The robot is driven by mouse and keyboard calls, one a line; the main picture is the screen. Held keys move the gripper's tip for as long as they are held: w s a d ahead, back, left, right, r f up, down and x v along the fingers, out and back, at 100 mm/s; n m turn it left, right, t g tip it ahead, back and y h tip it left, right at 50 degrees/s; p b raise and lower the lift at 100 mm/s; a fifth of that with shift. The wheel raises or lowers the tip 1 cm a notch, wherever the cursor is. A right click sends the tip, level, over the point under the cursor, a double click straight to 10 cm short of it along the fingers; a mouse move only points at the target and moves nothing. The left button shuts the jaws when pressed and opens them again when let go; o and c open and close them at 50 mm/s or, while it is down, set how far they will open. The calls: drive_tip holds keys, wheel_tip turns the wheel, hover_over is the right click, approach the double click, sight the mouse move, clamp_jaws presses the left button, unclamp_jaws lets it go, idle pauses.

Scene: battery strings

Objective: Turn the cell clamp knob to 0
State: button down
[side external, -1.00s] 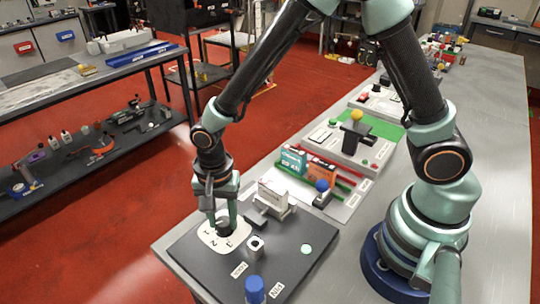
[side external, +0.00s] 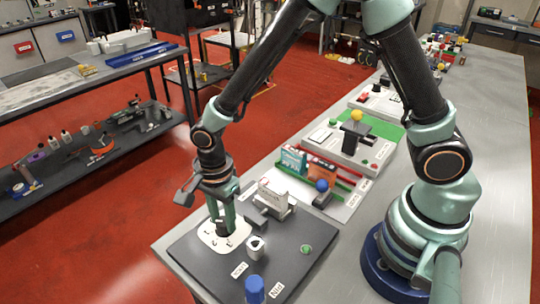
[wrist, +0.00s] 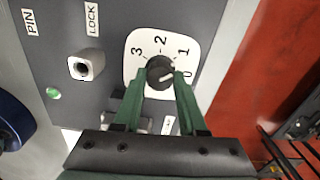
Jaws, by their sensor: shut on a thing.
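The cell clamp knob (wrist: 160,72) is a small dark round knob with a light pointer line. It sits on a white dial plate (wrist: 135,60) marked 3, 2, 1 and 0. In the wrist view the line points right, close to the 0. My gripper (wrist: 153,80) is shut on the knob, with one green finger on either side. In the side view my gripper (side external: 222,232) reaches down onto the white plate (side external: 207,236), and its fingers mostly hide the knob.
A block marked LOCK (wrist: 86,67) and a green button or lamp (wrist: 53,93) share the dark panel. A blue cylinder (side external: 254,290) stands near its PIN label. A white box (side external: 275,190) stands close behind my gripper.

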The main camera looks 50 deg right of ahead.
drive_tip(key=m, duration=0.3)
drive_tip(key=shift+m, duration=1.3)
drive_tip(key=shift+m, duration=1)
drive_tip(key=c, duration=0.5)
unclamp_jaws()
